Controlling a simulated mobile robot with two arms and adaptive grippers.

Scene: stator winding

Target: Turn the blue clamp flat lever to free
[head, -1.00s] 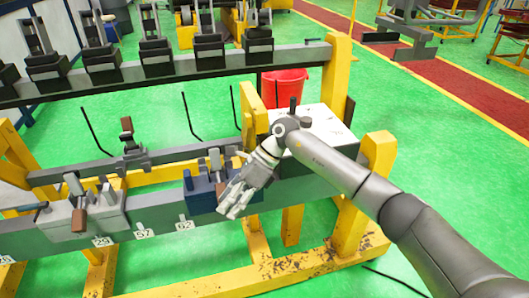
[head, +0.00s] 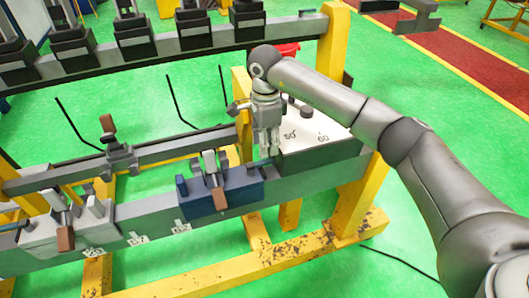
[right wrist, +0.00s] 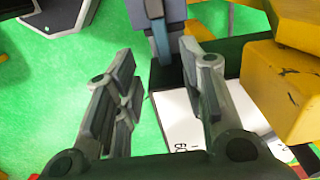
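The blue clamp (head: 222,190) sits on the grey beam, with a grey upright part and a brown handle (head: 219,199) hanging over its front. A narrow blue bar (head: 259,163) extends from its right end toward the white-topped box. In the right wrist view, a blue-grey bar (right wrist: 160,35) shows at the top centre, beyond the fingertips. My right gripper (head: 269,150) points down just right of the clamp, near the bar's end. In the right wrist view its fingers (right wrist: 161,72) are apart with nothing between them; contact with the bar cannot be told. My left gripper is out of view.
A white-topped box (head: 315,132) with a dark knob stands right of the clamp. A grey clamp (head: 70,228) sits farther left on the beam. A yellow post (head: 243,110) rises behind my gripper. Black rods stand behind the rail.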

